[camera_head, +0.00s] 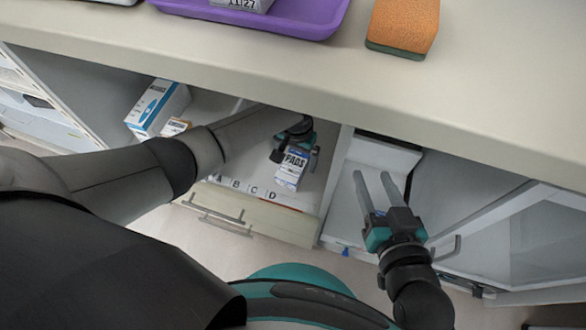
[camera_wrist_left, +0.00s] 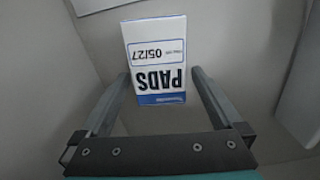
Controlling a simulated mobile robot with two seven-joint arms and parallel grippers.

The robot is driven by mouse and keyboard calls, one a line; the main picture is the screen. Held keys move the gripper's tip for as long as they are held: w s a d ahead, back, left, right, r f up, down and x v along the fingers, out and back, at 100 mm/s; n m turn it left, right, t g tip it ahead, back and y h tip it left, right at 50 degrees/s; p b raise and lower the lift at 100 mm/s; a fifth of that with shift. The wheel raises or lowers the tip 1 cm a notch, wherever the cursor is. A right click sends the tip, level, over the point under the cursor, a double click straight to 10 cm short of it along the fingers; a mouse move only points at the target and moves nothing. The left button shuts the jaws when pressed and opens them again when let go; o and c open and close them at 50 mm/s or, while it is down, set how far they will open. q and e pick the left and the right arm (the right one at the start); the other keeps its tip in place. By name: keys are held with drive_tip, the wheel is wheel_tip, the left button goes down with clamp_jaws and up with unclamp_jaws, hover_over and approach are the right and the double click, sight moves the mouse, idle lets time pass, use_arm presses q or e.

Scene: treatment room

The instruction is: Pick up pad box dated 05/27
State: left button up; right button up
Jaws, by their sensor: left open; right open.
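The pad box (camera_head: 291,168) is white and blue with "PADS" on it. In the left wrist view the pad box (camera_wrist_left: 156,60) appears upside down and reads "PADS" and "05/27". My left gripper (camera_head: 296,150) reaches into the shelf at the box. In the left wrist view its fingers (camera_wrist_left: 160,88) are open, one on each side of the box's near end; whether they touch it I cannot tell. My right gripper (camera_head: 375,190) is open and empty, right of the shelf divider.
A blue and white box (camera_head: 155,108) and a smaller box (camera_head: 175,127) stand on the shelf at left. The counter edge (camera_head: 300,92) overhangs my left arm. A purple tray (camera_head: 270,22) and an orange sponge (camera_head: 403,25) lie on top.

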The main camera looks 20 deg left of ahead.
use_arm(q)
drive_tip(key=shift+f, duration=0.25)
use_arm(e)
drive_tip(key=shift+a+r+t, duration=0.15)
drive_tip(key=shift+a+t, duration=0.05)
drive_tip(key=shift+t, duration=0.1)
use_arm(q)
drive_tip(key=c, duration=1.4)
drive_tip(key=shift+r, duration=0.15)
use_arm(e)
drive_tip(key=shift+d, duration=0.15)
